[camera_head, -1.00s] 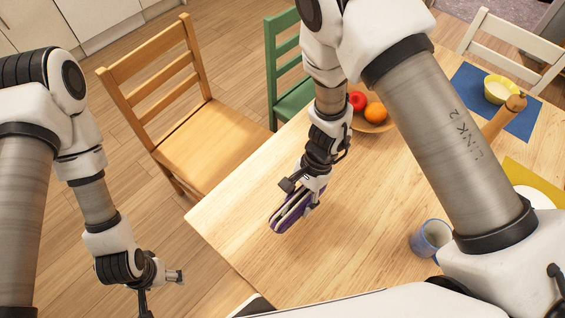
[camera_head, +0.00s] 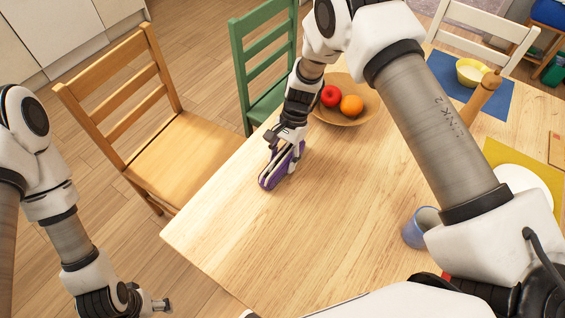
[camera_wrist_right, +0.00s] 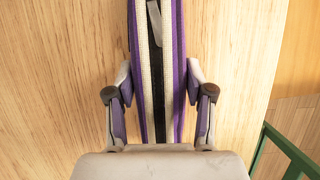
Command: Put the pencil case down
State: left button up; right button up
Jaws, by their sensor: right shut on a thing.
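The pencil case (camera_head: 269,181) is purple with pale stripes. My right gripper (camera_head: 284,155) is shut on it, near the left edge of the wooden table (camera_head: 290,235). I cannot tell whether the case's underside touches the table. My left gripper (camera_head: 160,304) is at the bottom left, off the table and away from the case; its jaws are too small and partly cut off to judge.
A wooden bowl (camera_head: 335,113) with a red apple (camera_head: 331,96) and an orange (camera_head: 351,105) stands just behind the right gripper. A blue cup (camera_head: 416,229) stands to the right. Wooden (camera_head: 180,150) and green (camera_head: 262,60) chairs flank the table. The front middle tabletop is clear.

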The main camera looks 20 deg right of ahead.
jog(key=shift+w+r, duration=0.1)
jog(key=o, duration=1.2)
jog(key=shift+o, duration=0.2)
jog(key=b+v, duration=0.1)
jog(key=v, duration=1.1)
jog(key=shift+a+b, duration=0.1)
jog(key=shift+b, duration=0.2)
